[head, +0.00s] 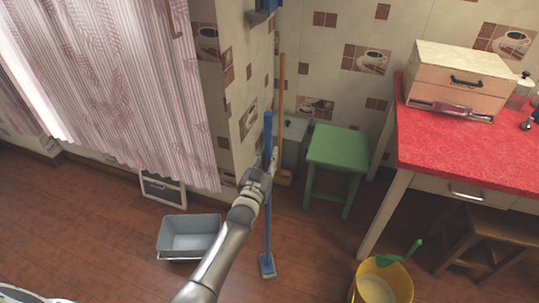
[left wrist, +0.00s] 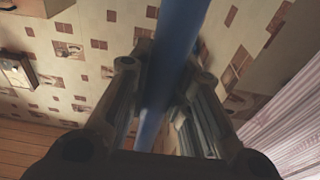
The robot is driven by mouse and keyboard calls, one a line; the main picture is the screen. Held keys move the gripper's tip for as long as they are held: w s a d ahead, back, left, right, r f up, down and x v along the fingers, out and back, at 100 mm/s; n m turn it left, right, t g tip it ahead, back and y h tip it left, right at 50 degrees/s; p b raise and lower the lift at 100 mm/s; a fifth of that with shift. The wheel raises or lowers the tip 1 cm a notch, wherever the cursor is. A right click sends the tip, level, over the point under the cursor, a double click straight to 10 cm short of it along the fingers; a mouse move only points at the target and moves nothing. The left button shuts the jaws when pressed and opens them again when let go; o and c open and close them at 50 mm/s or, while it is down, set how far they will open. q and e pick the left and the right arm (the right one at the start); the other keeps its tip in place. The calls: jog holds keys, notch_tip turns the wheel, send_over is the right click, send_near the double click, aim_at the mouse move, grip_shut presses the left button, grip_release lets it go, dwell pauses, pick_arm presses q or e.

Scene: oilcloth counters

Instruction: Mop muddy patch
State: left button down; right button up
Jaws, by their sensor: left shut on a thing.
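A blue mop (head: 267,222) stands nearly upright in front of the wall corner, its small flat head low over the wooden floor. I cannot tell whether the head touches the floor. My left gripper (head: 262,180) is shut on the mop's handle, partway up. In the left wrist view the blue handle (left wrist: 178,40) runs between the two fingers of the gripper (left wrist: 158,95). I see no clear muddy patch on the visible floor. My right gripper is not in view.
A grey basin (head: 188,236) lies on the floor left of my arm. A yellow bucket (head: 383,281) with a green handle stands at lower right. A green stool (head: 337,150), a broom (head: 281,115) and a red-topped counter (head: 470,140) are on the right.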

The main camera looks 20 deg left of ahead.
aim_at(267, 142)
pick_arm(q)
jog(key=s+p, duration=0.2)
jog(key=s, duration=0.1)
jog(key=shift+s+r, duration=0.1)
jog(key=shift+s, duration=0.1)
jog(key=shift+s+p, duration=0.35)
jog(key=shift+s, duration=0.15)
notch_tip(267, 142, up, 7)
jog(key=p, duration=0.6)
jog(key=shift+p, duration=0.3)
dwell(0.4)
